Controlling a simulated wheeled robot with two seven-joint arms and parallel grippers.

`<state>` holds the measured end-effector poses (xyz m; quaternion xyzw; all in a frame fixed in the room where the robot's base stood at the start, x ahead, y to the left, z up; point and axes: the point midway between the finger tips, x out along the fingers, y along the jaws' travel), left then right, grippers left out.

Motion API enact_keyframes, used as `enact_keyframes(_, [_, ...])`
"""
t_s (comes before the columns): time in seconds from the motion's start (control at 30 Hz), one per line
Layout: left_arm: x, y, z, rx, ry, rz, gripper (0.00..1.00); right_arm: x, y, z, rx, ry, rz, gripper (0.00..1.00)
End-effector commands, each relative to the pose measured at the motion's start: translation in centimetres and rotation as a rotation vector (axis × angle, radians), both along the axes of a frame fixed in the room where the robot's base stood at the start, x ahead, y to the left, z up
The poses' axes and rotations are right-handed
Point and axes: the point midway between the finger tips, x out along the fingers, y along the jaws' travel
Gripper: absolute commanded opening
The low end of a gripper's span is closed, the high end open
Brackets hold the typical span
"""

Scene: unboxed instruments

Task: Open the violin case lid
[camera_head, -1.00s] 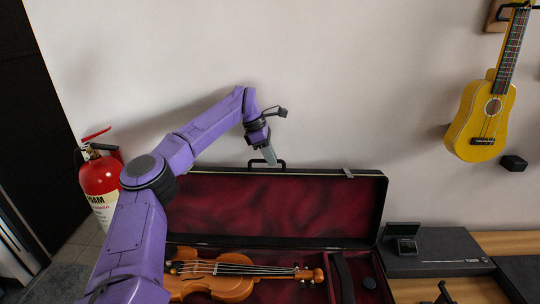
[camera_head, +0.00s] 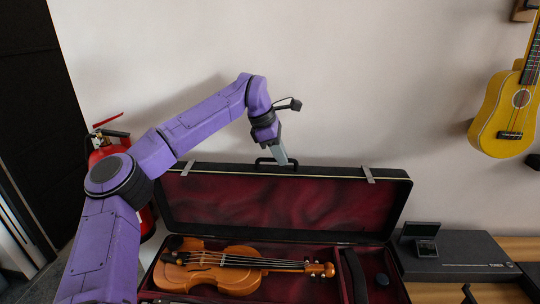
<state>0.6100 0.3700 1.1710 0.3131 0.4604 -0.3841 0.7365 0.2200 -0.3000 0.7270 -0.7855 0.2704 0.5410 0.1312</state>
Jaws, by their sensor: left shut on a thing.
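The violin case (camera_head: 386,208) is open. Its lid (camera_head: 300,201) stands up against the back, with its dark red lining facing me. The case handle (camera_head: 262,162) is on the lid's top edge. My left gripper (camera_head: 281,157) reaches over from the left and is shut at the handle, its fingers pointing down beside the lid's top edge. A brown violin (camera_head: 232,272) lies in the case's lower half. My right gripper does not show.
A yellow ukulele (camera_head: 505,115) hangs on the wall at right. A red fire extinguisher (camera_head: 104,150) stands at left, partly behind my arm.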

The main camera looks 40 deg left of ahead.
Motion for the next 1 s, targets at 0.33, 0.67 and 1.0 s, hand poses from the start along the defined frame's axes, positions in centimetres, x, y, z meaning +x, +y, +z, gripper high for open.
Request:
enact_keyframes(0.33, [-0.1,0.1,0.3,-0.002,-0.005,-0.001,0.39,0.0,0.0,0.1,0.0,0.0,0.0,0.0])
enact_keyframes(0.67, [-0.8,0.8,2.7,0.0,-0.009,0.002,0.39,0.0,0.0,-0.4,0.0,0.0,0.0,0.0])
enact_keyframes(1.0, [-2.9,2.6,9.4,0.0,-0.009,-0.001,0.39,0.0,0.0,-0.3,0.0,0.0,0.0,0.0])
